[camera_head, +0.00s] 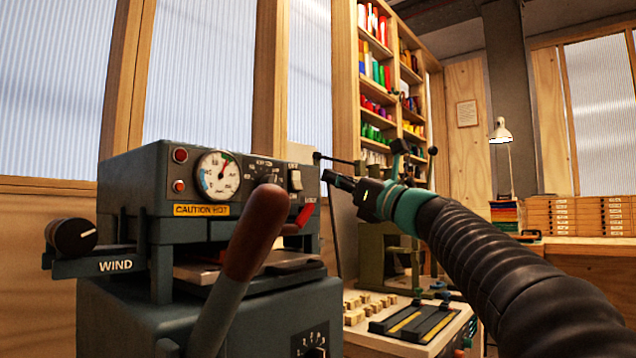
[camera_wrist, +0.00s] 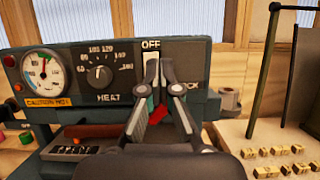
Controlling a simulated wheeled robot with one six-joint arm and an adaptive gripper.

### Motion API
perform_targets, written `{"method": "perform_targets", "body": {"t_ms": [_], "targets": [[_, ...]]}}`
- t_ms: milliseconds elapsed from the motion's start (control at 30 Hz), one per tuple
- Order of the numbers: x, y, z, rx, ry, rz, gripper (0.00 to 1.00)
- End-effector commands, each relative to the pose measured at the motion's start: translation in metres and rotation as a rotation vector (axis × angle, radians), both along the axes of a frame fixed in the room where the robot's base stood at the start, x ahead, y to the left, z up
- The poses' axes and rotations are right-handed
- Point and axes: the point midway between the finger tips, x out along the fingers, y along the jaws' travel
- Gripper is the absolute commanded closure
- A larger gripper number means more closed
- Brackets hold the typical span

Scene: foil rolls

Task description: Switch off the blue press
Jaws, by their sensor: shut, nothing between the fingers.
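The blue press (camera_head: 130,185) is a dark blue-grey machine at the left in the head view. Its front panel carries a gauge (camera_head: 218,175), a heat knob (camera_wrist: 99,76) and a cream switch (camera_head: 295,181) under the word OFF. A red lock tab (camera_head: 305,214) sits below the switch. My gripper (camera_head: 325,175) is shut and empty, pointing at the panel just right of the switch in the head view. In the wrist view my gripper (camera_wrist: 160,68) overlaps the area right below OFF and hides most of the switch. I cannot tell whether the fingertips touch it, or its position.
A brown-handled lever (camera_head: 252,235) rises in front of the press. A WIND knob (camera_head: 72,236) sticks out at its left. A tray of small type blocks (camera_head: 368,307) and a green stand lie right of the press. Shelves of foil rolls (camera_head: 375,72) stand behind.

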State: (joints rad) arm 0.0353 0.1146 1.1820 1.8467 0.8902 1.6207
Motion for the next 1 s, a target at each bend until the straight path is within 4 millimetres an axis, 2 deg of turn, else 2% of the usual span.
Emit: {"method": "perform_targets", "body": {"t_ms": [200,400,567,1000], "targets": [[-0.028,-0.04,-0.001,-0.001,-0.001,-0.008,1.0],[-0.045,-0.062,0.0,0.0,0.001,-0.007,1.0],[-0.051,-0.069,0.0,0.0,0.0,-0.004,1.0],[-0.052,-0.069,0.0,0.0,0.0,-0.003,1.0]]}}
